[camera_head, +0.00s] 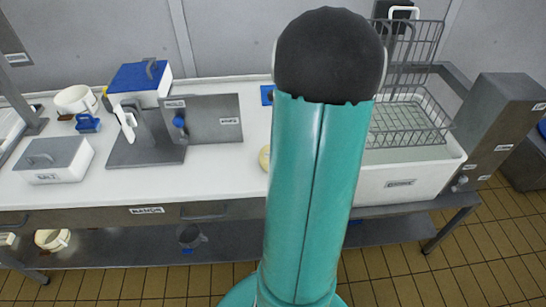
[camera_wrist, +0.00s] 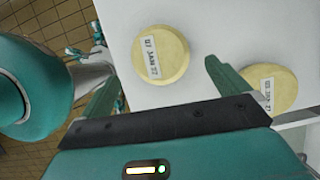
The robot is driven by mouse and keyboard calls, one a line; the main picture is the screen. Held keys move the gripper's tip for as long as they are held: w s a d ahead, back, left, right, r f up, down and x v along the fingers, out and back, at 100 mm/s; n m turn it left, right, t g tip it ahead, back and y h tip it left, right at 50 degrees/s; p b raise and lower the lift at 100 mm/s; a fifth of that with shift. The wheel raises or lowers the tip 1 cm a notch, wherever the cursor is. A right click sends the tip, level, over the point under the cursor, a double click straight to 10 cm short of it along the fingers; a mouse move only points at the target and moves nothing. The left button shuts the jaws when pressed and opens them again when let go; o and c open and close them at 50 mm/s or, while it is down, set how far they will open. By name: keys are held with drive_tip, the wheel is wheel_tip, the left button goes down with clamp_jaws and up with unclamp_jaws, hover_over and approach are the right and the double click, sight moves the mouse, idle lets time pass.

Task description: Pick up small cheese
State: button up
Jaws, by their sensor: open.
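Two round pale-yellow cheeses with white labels lie on the white worktop in the wrist view. One cheese (camera_wrist: 160,70) is at the upper middle, ahead of the gap between my fingers. The other cheese (camera_wrist: 285,92) is at the right, partly hidden behind my right finger. They look close in size, and I cannot tell from the labels which is the small one. My gripper (camera_wrist: 162,72) is open, with nothing held between its fingers. In the head view, a sliver of one cheese (camera_head: 264,158) shows left of my arm; my arm hides the rest and my gripper.
The white worktop (camera_head: 225,165) is clear left of the cheese. A grey stand with a panel (camera_head: 215,118), a salt box (camera_head: 52,160) and a blue-lidded box (camera_head: 140,82) stand further left. A white basin (camera_head: 405,180) with wire baskets (camera_head: 408,115) is at the right.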

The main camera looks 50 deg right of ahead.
sight(264, 153)
drive_tip(key=x, duration=0.7)
drive_tip(key=shift+f, duration=0.2)
drive_tip(key=shift+w+r, duration=0.1)
drive_tip(key=c, duration=1.1)
drive_tip(key=shift+c, duration=0.2)
